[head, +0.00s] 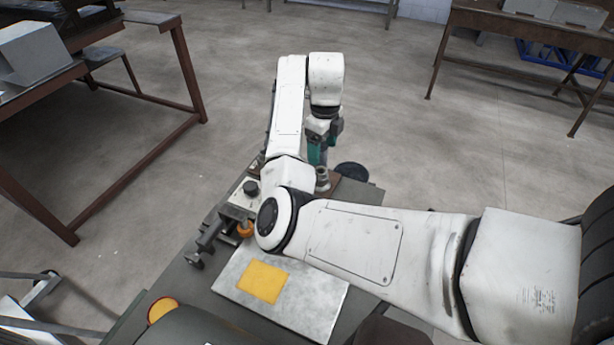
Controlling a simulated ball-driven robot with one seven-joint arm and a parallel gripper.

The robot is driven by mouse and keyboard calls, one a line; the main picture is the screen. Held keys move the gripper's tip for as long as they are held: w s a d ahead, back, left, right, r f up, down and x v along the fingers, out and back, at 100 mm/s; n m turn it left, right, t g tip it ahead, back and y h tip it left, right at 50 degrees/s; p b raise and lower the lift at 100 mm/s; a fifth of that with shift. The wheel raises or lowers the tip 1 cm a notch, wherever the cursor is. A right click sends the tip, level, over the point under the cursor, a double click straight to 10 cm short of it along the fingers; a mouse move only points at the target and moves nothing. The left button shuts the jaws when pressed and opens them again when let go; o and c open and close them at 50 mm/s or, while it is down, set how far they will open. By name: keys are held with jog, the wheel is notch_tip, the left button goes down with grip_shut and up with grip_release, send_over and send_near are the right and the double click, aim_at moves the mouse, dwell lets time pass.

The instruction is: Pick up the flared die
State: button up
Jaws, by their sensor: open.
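My gripper (317,158) is at the far end of the bench, pointing down, with teal parts along its fingers. It is open. A small grey metal cylinder with a wider top (322,175), which looks like the flared die, stands upright on a brown block just below the fingertips. I cannot tell whether the fingers are around it or only above it. My arm hides part of the block and the bench around it.
The dark bench (182,276) carries a metal plate with a yellow sheet (262,282), a clamp-like tool (213,236), an orange knob (245,229) and a black round piece (352,171). Brown-framed tables stand at left (150,160) and right (442,50). Open floor lies beyond the bench.

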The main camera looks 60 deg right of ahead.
aim_at(321, 177)
notch_tip(321, 177, down, 5)
jog(key=shift+w+f, duration=0.1)
jog(key=shift+w, duration=0.05)
jog(key=shift+f+p, duration=0.75)
jog(key=shift+f, duration=2)
jog(key=shift+r, duration=0.1)
grip_shut()
